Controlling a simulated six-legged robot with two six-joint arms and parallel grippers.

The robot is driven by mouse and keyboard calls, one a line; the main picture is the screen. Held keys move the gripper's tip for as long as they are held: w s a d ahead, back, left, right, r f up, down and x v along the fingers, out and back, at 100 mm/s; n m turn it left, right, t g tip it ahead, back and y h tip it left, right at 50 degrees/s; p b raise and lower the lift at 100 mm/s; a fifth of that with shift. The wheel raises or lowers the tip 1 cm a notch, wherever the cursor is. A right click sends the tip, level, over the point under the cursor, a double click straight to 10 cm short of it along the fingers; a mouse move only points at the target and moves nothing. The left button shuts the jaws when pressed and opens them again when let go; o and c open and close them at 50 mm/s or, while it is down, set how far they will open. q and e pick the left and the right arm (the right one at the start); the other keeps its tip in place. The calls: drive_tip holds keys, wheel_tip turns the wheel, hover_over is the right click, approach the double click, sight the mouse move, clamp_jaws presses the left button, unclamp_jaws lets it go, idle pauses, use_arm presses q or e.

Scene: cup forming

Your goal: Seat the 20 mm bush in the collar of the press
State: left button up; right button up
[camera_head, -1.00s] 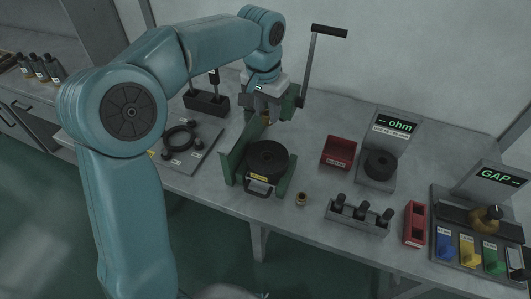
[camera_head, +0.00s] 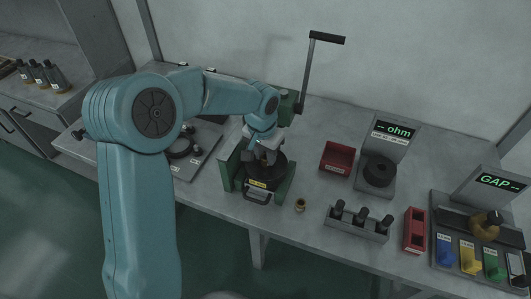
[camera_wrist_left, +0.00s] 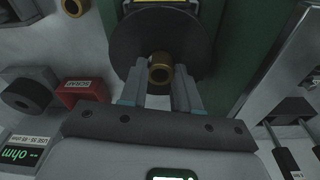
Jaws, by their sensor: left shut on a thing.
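The press has green side walls (camera_head: 284,182) and a black round disc (camera_wrist_left: 122,42) between them, with a label and a handle at its front. My left gripper (camera_head: 268,160) points down over this disc. In the left wrist view its two fingers (camera_wrist_left: 160,82) are shut on a brass bush (camera_wrist_left: 160,68), with the open end of its bore showing. The bush appears in front of the disc's middle. I cannot tell whether it touches the disc or has entered a collar, as its far end is hidden. My right gripper is not in view.
Another brass bush (camera_head: 300,204) stands on the bench right of the press. A red scrap bin (camera_head: 337,158), an ohm meter (camera_head: 392,135), a rack with several dark pegs (camera_head: 356,222) and a gap gauge (camera_head: 485,212) stand to the right. The press lever (camera_head: 309,70) rises behind.

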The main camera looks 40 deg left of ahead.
sight(263, 160)
use_arm(q)
drive_tip(key=shift+f, duration=0.25)
drive_tip(key=o, duration=1)
drive_tip(key=shift+w, duration=0.1)
drive_tip(key=shift+o, duration=0.2)
drive_tip(key=shift+r, duration=0.1)
drive_tip(key=shift+r, duration=0.45)
wheel_tip(263, 160, up, 11)
drive_tip(key=s, duration=0.1)
drive_tip(key=shift+s+r, duration=0.2)
drive_tip(key=shift+s, duration=0.15)
